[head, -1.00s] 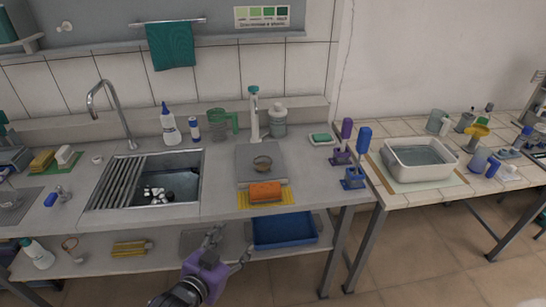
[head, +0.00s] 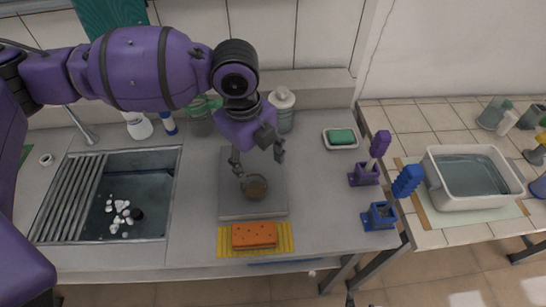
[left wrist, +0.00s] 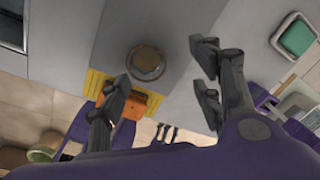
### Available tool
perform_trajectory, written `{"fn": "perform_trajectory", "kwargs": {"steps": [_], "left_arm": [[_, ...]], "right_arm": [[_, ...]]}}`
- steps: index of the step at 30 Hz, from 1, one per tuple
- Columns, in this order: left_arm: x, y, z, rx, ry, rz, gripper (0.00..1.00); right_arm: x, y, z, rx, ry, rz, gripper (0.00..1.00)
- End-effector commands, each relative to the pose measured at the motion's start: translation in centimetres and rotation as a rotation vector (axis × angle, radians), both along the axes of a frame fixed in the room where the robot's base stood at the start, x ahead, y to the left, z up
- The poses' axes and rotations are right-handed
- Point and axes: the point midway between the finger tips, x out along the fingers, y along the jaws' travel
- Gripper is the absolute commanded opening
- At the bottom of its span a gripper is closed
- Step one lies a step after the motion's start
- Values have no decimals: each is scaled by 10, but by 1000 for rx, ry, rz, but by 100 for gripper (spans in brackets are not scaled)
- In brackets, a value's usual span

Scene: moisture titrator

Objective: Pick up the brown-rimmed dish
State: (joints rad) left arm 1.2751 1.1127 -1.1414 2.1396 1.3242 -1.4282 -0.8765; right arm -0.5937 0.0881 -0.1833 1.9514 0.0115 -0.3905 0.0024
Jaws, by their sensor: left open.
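The brown-rimmed dish (head: 255,187) is a small round dish on a grey flat plate (head: 252,211) at the middle of the counter. It also shows in the left wrist view (left wrist: 146,62), ahead of the fingers and a little left of the gap's middle. My left gripper (head: 258,158) hangs over the plate, open and empty, with its fingers pointing down. Its fingertips (left wrist: 163,66) stand apart in the left wrist view. They do not touch the dish as far as I can see. My right gripper does not show.
An orange sponge (head: 254,235) on a yellow mat lies just in front of the plate. A sink (head: 125,210) with white pieces is at left. A green soap in a dish (head: 341,137) and purple and blue brush holders (head: 379,215) stand at right. Bottles stand behind.

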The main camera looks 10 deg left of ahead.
Motion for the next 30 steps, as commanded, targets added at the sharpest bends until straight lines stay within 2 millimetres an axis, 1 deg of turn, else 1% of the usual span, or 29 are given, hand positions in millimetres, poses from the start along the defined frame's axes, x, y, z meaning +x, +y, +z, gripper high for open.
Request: {"fn": "perform_trajectory", "kwargs": {"steps": [1,2,5,8,12,14,17,21,24,30], "left_arm": [[-13,6,-1,32,46,-51,59],[-17,10,-1,47,64,-74,59],[-19,14,-4,68,72,-118,59],[-19,13,-14,67,71,-125,59],[-18,12,-29,65,69,-123,59],[-18,11,-33,65,68,-123,59],[-17,9,-43,64,68,-122,59],[-17,7,-66,64,68,-122,59],[-16,7,-77,64,66,-120,59],[-16,7,-78,64,63,-120,59]], "right_arm": [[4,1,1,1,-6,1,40],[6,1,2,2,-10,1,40],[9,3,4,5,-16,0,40],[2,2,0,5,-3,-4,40],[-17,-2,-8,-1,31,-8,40],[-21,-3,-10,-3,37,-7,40],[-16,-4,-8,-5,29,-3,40],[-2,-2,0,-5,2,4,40],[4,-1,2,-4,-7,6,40],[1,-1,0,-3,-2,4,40]]}}
